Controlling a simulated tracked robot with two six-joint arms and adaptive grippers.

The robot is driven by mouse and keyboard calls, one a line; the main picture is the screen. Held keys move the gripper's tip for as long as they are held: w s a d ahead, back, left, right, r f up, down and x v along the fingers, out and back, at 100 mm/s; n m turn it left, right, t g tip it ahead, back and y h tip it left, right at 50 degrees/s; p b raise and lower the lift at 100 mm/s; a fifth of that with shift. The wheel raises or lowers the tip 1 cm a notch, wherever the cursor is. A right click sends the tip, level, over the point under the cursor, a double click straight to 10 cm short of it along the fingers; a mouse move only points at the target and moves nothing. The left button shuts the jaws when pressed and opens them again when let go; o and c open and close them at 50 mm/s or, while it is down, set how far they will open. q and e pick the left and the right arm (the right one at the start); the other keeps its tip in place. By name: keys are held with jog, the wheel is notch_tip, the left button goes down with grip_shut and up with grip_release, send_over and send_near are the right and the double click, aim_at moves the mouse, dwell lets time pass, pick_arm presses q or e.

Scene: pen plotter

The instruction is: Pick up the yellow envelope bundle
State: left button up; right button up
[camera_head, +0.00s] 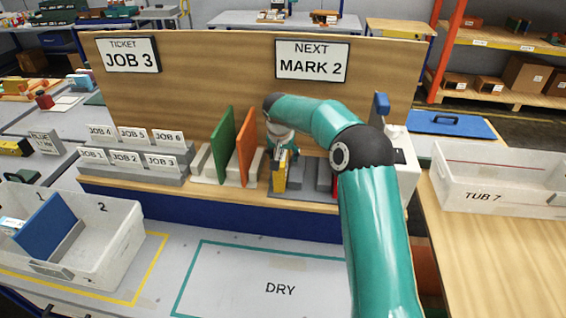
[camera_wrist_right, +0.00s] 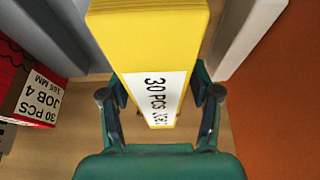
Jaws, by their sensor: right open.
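The yellow envelope bundle (camera_head: 280,174) stands upright in a grey slotted rack on the wooden ledge, right of the orange divider. My right gripper (camera_head: 284,150) is right at it, largely covered by its own wrist in the head view. In the right wrist view the yellow bundle (camera_wrist_right: 150,38), with a white "30 PCS" label, lies between the two fingers of the right gripper (camera_wrist_right: 161,105). The fingers are spread, one on each side, with small gaps visible near the label. My left gripper is not in view.
A red bundle (camera_wrist_right: 28,88) labelled JOB 4 stands left of the yellow one in the wrist view. Green (camera_head: 221,145) and orange (camera_head: 246,146) dividers stand close by. The DRY area (camera_head: 240,290) is clear. The TUB 7 bin (camera_head: 500,197) is at right.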

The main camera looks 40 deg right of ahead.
dwell(0.4)
grip_shut()
dwell(0.4)
